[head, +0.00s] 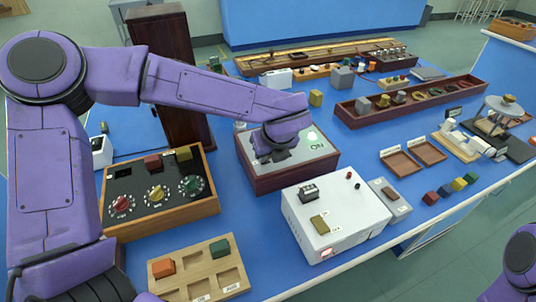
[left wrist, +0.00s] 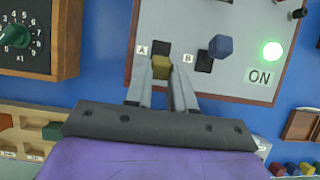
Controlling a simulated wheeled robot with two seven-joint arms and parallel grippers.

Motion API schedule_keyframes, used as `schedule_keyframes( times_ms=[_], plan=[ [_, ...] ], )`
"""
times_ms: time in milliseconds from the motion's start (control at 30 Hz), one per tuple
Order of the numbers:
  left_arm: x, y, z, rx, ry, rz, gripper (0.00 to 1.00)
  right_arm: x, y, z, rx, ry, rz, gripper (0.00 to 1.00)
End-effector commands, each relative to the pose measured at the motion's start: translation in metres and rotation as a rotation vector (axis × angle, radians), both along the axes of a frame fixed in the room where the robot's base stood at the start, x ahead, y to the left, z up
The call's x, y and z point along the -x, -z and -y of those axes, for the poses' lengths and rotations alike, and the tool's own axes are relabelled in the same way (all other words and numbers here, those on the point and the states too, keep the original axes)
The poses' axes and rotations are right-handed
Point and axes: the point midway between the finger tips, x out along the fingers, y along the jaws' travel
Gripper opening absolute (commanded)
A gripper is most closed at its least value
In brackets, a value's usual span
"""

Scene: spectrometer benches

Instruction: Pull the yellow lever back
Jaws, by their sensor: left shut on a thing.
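The yellow lever (left wrist: 157,66) stands in the slot marked A on a light grey panel (left wrist: 257,22); a blue-knobbed lever (left wrist: 221,46) stands by the slot marked B. My left gripper (left wrist: 164,74) is shut on the yellow lever, one finger on each side of it. In the head view the left gripper (head: 272,152) is over the panel's wooden box (head: 290,179) and hides the yellow lever. A green lamp (left wrist: 272,51) marked ON glows on the panel. My right gripper is out of view; only part of that arm shows at lower right.
A wooden dial box (head: 206,211) stands left of the panel, with a dark tall cabinet (head: 165,72) behind. A white instrument (head: 341,222) stands close in front. A block tray (head: 199,267) lies at the front. Small coloured blocks lie at the right.

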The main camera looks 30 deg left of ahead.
Motion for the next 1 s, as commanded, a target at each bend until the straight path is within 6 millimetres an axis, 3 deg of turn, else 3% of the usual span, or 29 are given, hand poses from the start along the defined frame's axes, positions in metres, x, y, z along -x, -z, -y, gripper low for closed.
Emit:
schedule_keyframes(
  times_ms=[300,333,400,767,1000],
  plan=[
    [0.002,0.002,0.001,0.001,0.002,-0.005,0.0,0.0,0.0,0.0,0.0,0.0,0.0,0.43],
    [0.002,0.002,0.001,0.0,0.001,-0.006,0.27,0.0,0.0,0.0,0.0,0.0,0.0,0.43],
    [0.002,0.002,0.001,0.0,0.001,-0.006,0.49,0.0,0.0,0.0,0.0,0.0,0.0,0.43],
    [0.003,-0.005,0.002,0.0,0.0,-0.002,0.49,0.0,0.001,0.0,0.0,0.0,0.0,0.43],
    [0.018,-0.052,0.02,0.0,0.0,0.001,0.49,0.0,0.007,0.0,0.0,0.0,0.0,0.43]
  ],
)
